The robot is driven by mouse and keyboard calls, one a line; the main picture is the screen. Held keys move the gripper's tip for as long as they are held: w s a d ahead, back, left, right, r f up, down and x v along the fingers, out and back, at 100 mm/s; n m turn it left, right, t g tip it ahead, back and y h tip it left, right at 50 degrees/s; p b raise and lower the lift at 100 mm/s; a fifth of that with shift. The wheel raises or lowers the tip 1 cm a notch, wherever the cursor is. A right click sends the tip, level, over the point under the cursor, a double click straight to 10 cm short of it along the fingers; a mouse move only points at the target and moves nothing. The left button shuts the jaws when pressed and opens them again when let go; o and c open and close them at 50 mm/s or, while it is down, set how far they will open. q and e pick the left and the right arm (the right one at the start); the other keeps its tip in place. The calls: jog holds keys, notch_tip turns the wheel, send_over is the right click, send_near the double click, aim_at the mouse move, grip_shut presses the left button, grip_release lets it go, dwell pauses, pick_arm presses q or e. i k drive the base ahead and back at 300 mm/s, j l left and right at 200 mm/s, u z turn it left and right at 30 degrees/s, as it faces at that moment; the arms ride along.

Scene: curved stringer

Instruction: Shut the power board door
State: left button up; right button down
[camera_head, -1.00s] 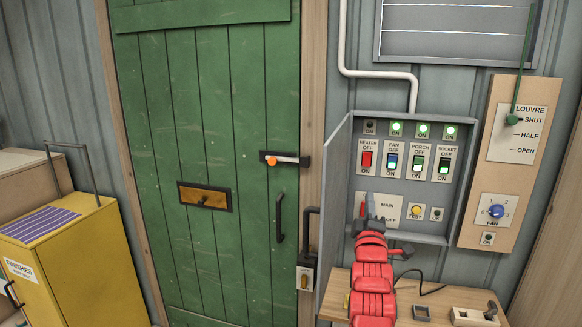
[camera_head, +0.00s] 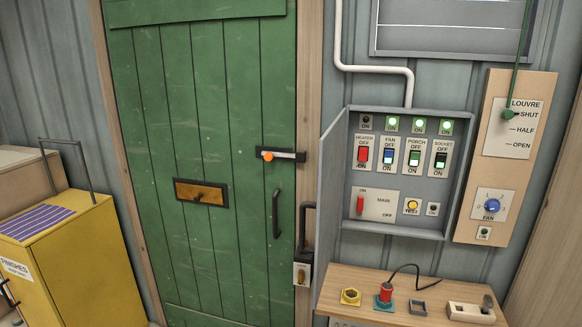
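The power board (camera_head: 452,130) is an open grey box on the wall, right of the green door. Its grey door (camera_head: 331,200) is hinged at the box's left side and stands open, swung out towards me and seen at a steep angle. Inside, a row of switches sits under several lamps, three of them lit green. A red main switch (camera_head: 360,205) and a yellow test button (camera_head: 412,204) are below. Neither of my grippers is in view.
A wooden shelf (camera_head: 340,275) below the board holds a red plug (camera_head: 386,291) with a black cable and several small fittings. A louvre and fan panel (camera_head: 540,92) is at right. A yellow cabinet (camera_head: 80,265) stands at left. The space before the board is clear.

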aim_at(331, 144)
jog(key=i+j+z, duration=0.2)
jog(key=j+z, duration=0.2)
jog(key=j, duration=0.15)
jog(key=i+j+z, duration=0.1)
jog(key=j+z, duration=0.25)
jog(key=j, duration=0.25)
jog(key=j+z, duration=0.4)
jog(key=j, duration=0.2)
jog(key=i, duration=0.05)
